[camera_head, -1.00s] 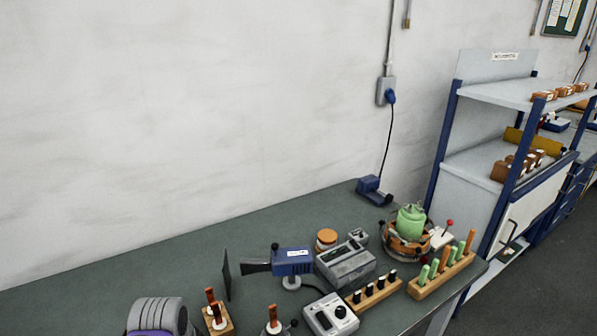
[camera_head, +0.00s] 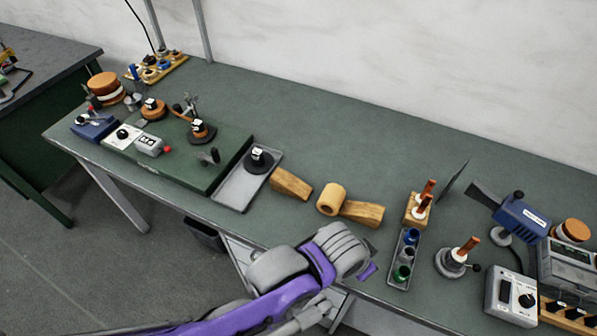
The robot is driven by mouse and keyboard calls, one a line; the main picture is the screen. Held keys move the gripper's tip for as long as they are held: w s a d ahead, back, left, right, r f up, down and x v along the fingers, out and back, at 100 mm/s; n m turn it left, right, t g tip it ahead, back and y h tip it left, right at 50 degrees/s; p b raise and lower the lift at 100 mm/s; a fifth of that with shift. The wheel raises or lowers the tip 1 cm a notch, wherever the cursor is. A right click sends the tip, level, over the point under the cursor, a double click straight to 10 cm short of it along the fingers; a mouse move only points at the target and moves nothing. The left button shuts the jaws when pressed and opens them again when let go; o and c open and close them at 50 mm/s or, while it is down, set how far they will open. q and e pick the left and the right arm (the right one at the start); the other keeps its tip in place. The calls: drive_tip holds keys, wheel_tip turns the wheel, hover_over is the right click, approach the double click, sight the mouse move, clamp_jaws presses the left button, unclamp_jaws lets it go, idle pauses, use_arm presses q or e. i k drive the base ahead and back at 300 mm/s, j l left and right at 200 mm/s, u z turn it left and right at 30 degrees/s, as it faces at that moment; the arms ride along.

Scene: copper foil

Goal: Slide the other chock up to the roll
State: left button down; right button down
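A small copper-coloured roll (camera_head: 331,200) lies on the green bench top. A wooden wedge chock (camera_head: 362,212) sits at its right and seems to touch it. A second wooden chock (camera_head: 290,184) sits at its left, with a narrow strip of bench between it and the roll. My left gripper (camera_head: 370,260) is at the front edge of the bench, below and right of the roll and apart from both chocks. My own grey wrist hides most of it, so its opening is unclear. My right gripper is out of view.
A grey tray (camera_head: 232,190) with a dark-based weight is just left of the left chock. A tray of small bottles (camera_head: 393,272) and a wooden stand (camera_head: 412,210) are close on the right. The bench behind the roll is clear.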

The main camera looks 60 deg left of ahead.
sight(282, 181)
drive_tip(key=u, duration=2.1)
